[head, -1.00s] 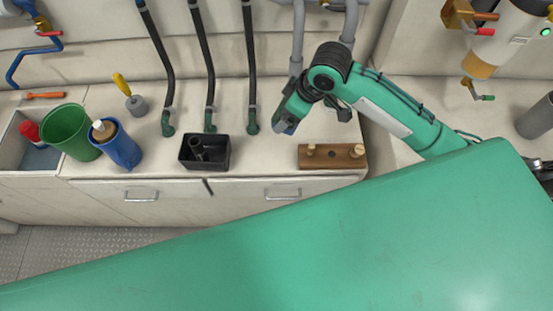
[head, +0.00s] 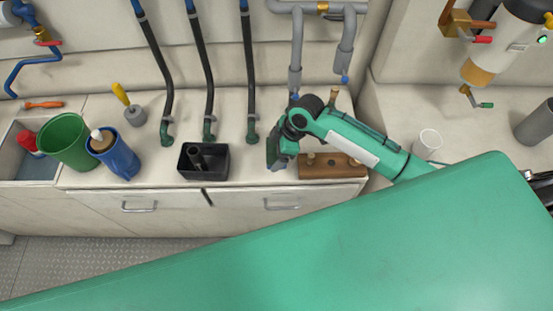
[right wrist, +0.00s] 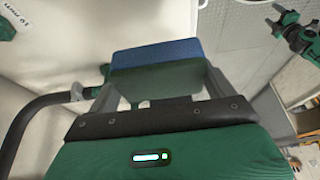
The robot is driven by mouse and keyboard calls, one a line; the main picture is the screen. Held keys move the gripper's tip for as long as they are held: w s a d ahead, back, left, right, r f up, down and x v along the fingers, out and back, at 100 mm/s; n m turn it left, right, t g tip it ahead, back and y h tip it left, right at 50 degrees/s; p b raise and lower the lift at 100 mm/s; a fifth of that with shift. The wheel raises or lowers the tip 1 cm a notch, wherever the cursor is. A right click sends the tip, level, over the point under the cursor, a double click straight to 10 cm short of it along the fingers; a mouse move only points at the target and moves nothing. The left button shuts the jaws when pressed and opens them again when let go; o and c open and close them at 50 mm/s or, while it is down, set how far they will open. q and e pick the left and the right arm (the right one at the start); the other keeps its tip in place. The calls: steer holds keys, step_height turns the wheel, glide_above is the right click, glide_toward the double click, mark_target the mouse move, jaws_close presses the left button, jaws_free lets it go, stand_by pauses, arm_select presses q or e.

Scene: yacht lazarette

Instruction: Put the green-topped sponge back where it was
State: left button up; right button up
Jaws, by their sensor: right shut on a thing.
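A two-layer sponge, blue on one side (right wrist: 157,52) and green on the other, is between the fingers of my right gripper (right wrist: 156,90) in the right wrist view. The fingers are shut on it. In the head view my right gripper (head: 276,158) is low over the counter, between the black box and the wooden block. The sponge is hidden or too small to tell there. A green and black part (right wrist: 292,36) at the upper right of the right wrist view looks like my left arm; its jaws are unclear. My left gripper is outside the head view.
A black box (head: 222,173) and a wooden peg block (head: 328,172) flank my right gripper on the counter. A green bucket (head: 64,142), a blue cup (head: 122,158) and a yellow-handled tool (head: 121,95) stand left. Hoses run behind. A white cup (head: 428,142) stands right.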

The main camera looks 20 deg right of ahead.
step_height(320, 180, down, 6)
steer(key=shift+f+p, duration=0.25)
steer(key=shift+p, duration=0.15)
steer(key=shift+f, duration=0.25)
steer(key=shift+f, duration=0.15)
steer(key=o, duration=0.9)
steer(key=shift+r, duration=0.25)
steer(key=b+v, duration=0.1)
steer(key=v, duration=1.1)
steer(key=shift+b, duration=0.3)
steer(key=shift+a+f, duration=0.1)
